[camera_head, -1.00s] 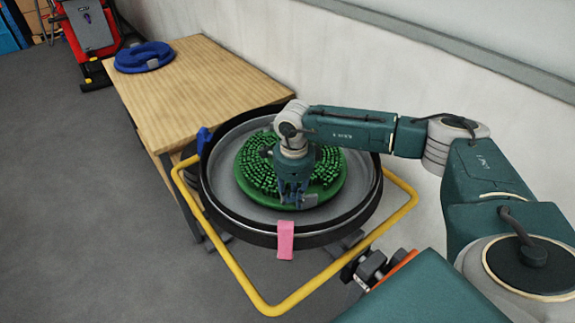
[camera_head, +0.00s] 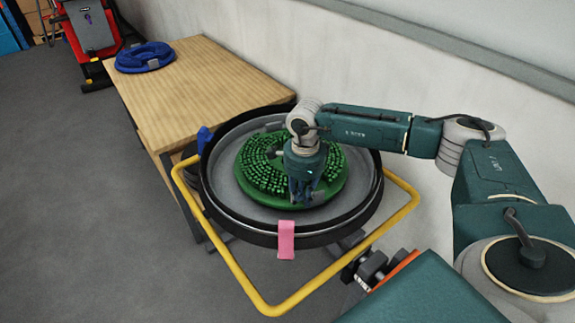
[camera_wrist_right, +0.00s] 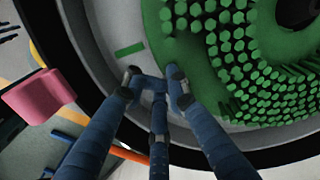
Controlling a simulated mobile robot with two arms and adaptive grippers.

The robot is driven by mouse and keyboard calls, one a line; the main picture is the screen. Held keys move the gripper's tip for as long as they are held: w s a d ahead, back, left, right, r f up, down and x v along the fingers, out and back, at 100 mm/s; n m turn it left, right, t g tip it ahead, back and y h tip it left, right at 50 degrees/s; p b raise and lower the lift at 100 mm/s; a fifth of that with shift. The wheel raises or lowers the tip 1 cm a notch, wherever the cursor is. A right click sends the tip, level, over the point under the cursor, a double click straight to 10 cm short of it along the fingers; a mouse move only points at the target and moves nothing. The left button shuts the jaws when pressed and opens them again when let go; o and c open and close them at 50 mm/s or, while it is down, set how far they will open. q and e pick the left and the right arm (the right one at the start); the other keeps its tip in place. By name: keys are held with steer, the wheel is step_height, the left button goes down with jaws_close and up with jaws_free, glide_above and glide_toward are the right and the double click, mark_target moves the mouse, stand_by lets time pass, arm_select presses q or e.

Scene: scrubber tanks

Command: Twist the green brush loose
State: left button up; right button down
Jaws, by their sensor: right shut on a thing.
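The green brush (camera_head: 262,172) is a round disc with many green bristle tufts. It lies bristles up inside the round, dark-rimmed housing (camera_head: 237,213). My right gripper (camera_head: 303,198) reaches down over the near right part of the brush. In the right wrist view my right gripper's blue-grey fingers (camera_wrist_right: 156,82) are closed at the outer edge of the brush (camera_wrist_right: 235,60), one finger over the green rim. The exact contact is partly hidden by the fingers. My left gripper is not in view.
A yellow tube frame (camera_head: 232,266) surrounds the housing, and a pink tab (camera_head: 286,240) hangs on its near rim. A wooden table (camera_head: 190,85) with a blue ring-shaped object (camera_head: 145,58) stands behind. A white wall is close on the right. Floor at left is clear.

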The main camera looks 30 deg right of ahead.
steer(key=shift+w+d+r, duration=0.2)
steer(key=shift+w+d, duration=0.15)
steer(key=shift+s+d+n+b, duration=0.25)
steer(key=shift+d+n, duration=0.2)
steer(key=shift+d, duration=0.2)
steer(key=shift+s+d+n+b, duration=0.2)
steer(key=shift+d+n, duration=0.25)
steer(key=shift+d, duration=0.45)
steer(key=c, duration=2)
jaws_free()
steer(key=shift+n, duration=0.3)
steer(key=shift+c, duration=0.2)
steer(key=o, duration=0.6)
steer(key=shift+f, duration=0.2)
steer(key=shift+s, duration=0.1)
